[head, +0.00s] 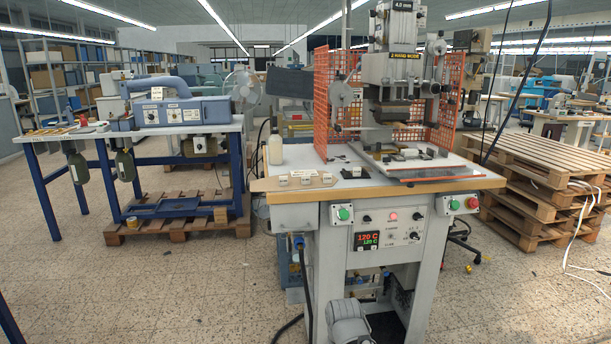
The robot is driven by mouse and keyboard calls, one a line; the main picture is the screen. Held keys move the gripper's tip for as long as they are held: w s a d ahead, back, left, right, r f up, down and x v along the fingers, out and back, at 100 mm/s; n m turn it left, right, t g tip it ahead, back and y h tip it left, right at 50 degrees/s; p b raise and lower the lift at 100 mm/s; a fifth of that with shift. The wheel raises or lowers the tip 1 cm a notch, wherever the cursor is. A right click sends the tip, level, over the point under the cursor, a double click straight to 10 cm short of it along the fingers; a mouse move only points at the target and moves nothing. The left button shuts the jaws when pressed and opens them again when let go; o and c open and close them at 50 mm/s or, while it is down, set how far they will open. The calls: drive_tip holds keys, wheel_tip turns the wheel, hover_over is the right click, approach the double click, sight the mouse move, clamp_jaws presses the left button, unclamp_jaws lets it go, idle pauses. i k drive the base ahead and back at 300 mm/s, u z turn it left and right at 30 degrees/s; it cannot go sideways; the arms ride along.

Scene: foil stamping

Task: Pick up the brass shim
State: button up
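I cannot pick out a brass shim for certain at this distance. The foil stamping press (395,75) stands on a wood-edged bench (385,190) at centre right. Small pale blocks (305,178) lie on a tan board at the bench's left side, with a small dark item (355,172) to their right. Flat yellowish strips (48,131) lie at the left end of the blue-legged table; I cannot tell what they are. My gripper is not in view.
An orange mesh guard (322,105) surrounds the press sides. A white bottle (276,149) stands at the bench's back left. The blue-legged table (70,134) carries a blue machine (180,108). Stacked pallets (545,190) are at right. Floor at left front is clear.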

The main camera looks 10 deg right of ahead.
sight(304, 179)
drive_tip(key=u, duration=0.1)
drive_tip(key=i, duration=1)
drive_tip(key=z, duration=0.05)
